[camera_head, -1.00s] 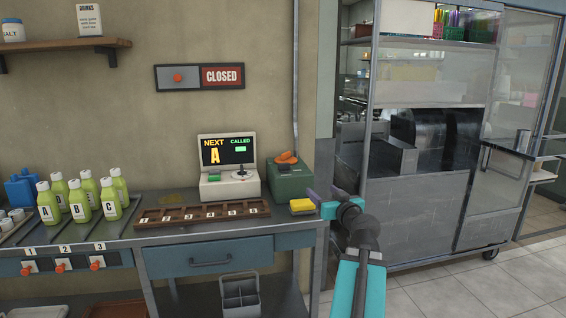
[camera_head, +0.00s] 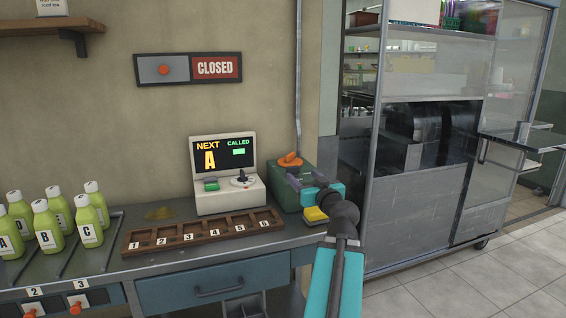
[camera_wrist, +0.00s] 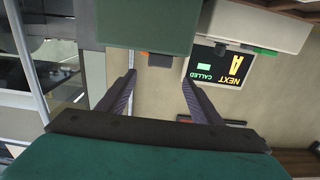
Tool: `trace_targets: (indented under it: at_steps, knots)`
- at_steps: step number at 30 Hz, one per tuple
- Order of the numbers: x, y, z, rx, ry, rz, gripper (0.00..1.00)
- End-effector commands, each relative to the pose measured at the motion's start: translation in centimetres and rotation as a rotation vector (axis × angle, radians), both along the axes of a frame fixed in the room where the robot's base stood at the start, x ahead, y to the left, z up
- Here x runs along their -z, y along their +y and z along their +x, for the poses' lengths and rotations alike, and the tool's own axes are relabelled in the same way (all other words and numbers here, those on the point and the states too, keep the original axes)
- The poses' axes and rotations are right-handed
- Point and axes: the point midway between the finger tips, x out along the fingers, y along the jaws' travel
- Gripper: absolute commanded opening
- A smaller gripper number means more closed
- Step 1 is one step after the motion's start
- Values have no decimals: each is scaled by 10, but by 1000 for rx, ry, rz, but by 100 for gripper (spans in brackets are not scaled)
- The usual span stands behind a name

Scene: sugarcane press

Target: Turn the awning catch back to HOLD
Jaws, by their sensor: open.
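An orange lever (camera_head: 290,159) sits on top of a green box (camera_head: 291,184) at the right end of the counter; I take it to be the awning catch. No HOLD marking is readable. My gripper (camera_head: 292,176) is open and empty, in front of the box in the head view and overlapping its right part. In the wrist view, which looks upside down, the fingers (camera_wrist: 159,78) are spread with bare wall between them. The green box (camera_wrist: 146,22) fills the top there, and only a sliver of orange (camera_wrist: 145,53) shows at its edge. I see no contact with the lever.
The NEXT/CALLED terminal (camera_head: 226,177) stands just left of the box. A numbered wooden tray (camera_head: 204,231) lies in front of it. A yellow sponge-like block (camera_head: 315,214) is beside my arm. A grey pipe (camera_head: 298,85) runs up the wall behind the box. A glass cabinet stands right.

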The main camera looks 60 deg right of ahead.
Motion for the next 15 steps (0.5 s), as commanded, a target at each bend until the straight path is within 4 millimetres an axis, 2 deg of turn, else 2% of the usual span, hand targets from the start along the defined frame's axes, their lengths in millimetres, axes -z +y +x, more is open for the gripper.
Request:
trace_targets:
  at_steps: [15]
  knots:
    - [-1, -8, -12, 19, -1, -1, 59]
